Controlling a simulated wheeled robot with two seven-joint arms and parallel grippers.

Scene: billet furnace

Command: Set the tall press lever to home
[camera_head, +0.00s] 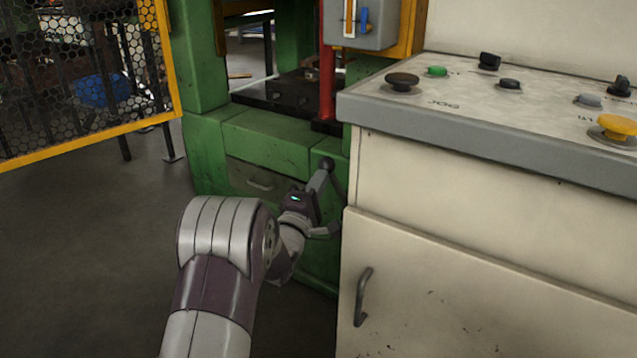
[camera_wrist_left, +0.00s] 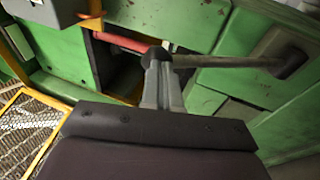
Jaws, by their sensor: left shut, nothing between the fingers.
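The press lever is a dark rod with a round black knob (camera_head: 327,163), on the front of the green press just left of the cream cabinet. In the left wrist view the lever's rod (camera_wrist_left: 230,61) runs from the knob to a dark mount at the right. My left gripper (camera_head: 319,180) is shut, with nothing between its fingers. Its fingertips (camera_wrist_left: 160,78) are at the knob; I cannot tell whether they touch it. The lever's lower part is partly hidden behind the gripper and the cabinet edge.
The cream control cabinet (camera_head: 445,190), with buttons on top, stands close at the right. A yellow-framed mesh guard (camera_head: 85,147) is at the left. A red post (camera_head: 327,70) rises by the green press (camera_head: 265,135). Floor at the left is clear.

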